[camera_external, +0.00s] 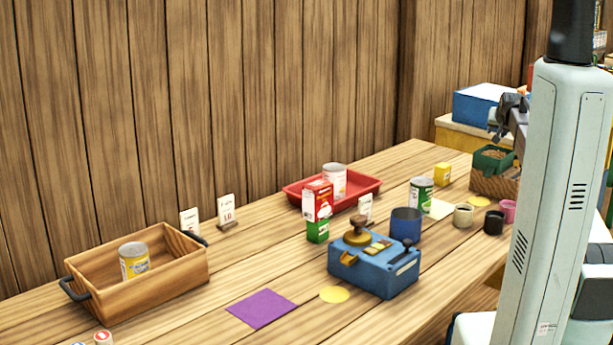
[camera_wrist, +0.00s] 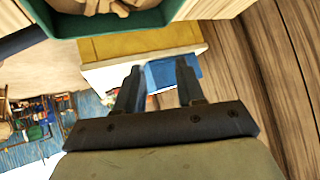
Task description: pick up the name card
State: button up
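Several small white cards on stands are in the external view; the print is too small to read, so I cannot tell which is the name card. One white card (camera_external: 189,222) stands behind the wooden crate. A second white card (camera_external: 226,208) stands right of it on a brown base. A third white card (camera_external: 365,206) stands by the red tray, partly hidden at its base. My gripper (camera_external: 498,122) is at the far right of the table, well away from all three cards. In the wrist view my gripper (camera_wrist: 158,85) has its two fingers apart with nothing between them.
A wooden crate (camera_external: 150,292) holds a can. The red tray (camera_external: 362,186) holds another can. A blue device (camera_external: 375,268) stands mid-table beside a blue cup (camera_external: 406,224). A green box (camera_external: 492,158) is below my gripper. Bare table surrounds the purple square (camera_external: 262,308).

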jog(key=s+a+g+y, duration=0.2)
jog(key=s+a, duration=0.2)
jog(key=a, duration=1.1)
notch_tip(320, 180, up, 2)
jog(key=m+g, duration=0.4)
jog(key=g, duration=0.4)
send_over(366, 196)
jog(key=shift+h, duration=0.3)
jog(key=shift+f, duration=6.7)
grip_shut()
